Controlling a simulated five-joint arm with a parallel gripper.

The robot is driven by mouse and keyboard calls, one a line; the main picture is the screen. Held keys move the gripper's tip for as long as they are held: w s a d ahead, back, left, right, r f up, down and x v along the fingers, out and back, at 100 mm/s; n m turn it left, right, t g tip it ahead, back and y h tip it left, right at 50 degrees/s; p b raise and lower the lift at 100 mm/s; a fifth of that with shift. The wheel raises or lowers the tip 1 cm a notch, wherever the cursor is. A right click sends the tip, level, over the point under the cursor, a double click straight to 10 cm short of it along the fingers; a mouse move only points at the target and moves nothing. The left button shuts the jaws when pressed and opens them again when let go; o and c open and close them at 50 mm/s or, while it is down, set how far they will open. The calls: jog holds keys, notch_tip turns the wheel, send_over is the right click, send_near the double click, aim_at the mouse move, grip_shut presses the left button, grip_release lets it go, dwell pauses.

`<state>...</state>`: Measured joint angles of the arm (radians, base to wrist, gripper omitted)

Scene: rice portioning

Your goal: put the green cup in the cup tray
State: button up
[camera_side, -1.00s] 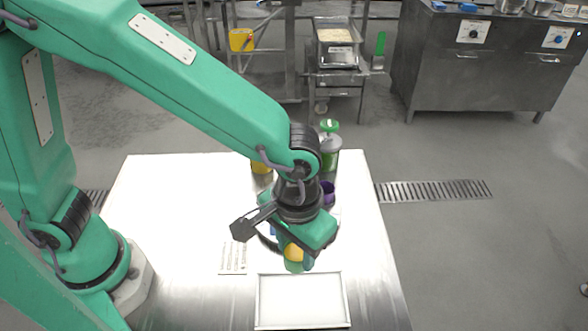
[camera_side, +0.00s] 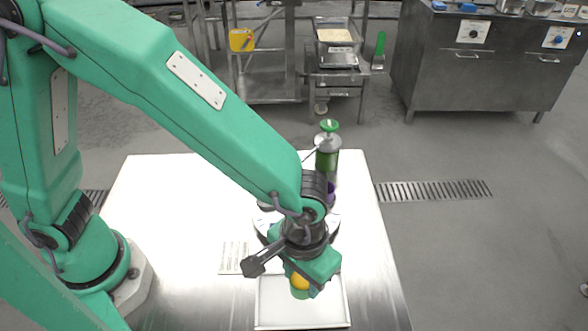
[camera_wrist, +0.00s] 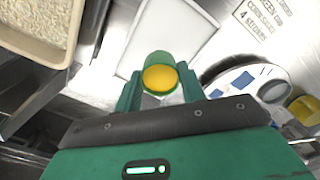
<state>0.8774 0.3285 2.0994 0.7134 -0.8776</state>
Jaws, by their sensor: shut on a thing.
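The green cup (camera_wrist: 160,58) has something yellow in it and sits between the fingers of my gripper (camera_wrist: 159,92) in the wrist view. My gripper (camera_side: 302,284) is shut on the cup. In the side view the cup (camera_side: 300,294) shows below the gripper, over the far part of the white cup tray (camera_side: 347,313). The tray looks empty where it is visible; my gripper hides part of its far edge. In the wrist view the tray (camera_wrist: 190,35) lies just behind the cup. I cannot tell how high the cup is above it.
A printed card (camera_side: 233,257) lies left of the tray. A round white device with blue pads (camera_wrist: 262,77) and a yellow cup (camera_wrist: 304,109) show in the wrist view. A green-topped dispenser (camera_side: 327,150) stands at the back. A pan of rice (camera_wrist: 35,28) is at upper left.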

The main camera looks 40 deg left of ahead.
aim_at(302, 287)
jog(key=shift+f, duration=1.95)
jog(key=shift+f, duration=0.15)
jog(key=o, duration=1)
notch_tip(302, 287, up, 12)
jog(key=shift+r, duration=0.15)
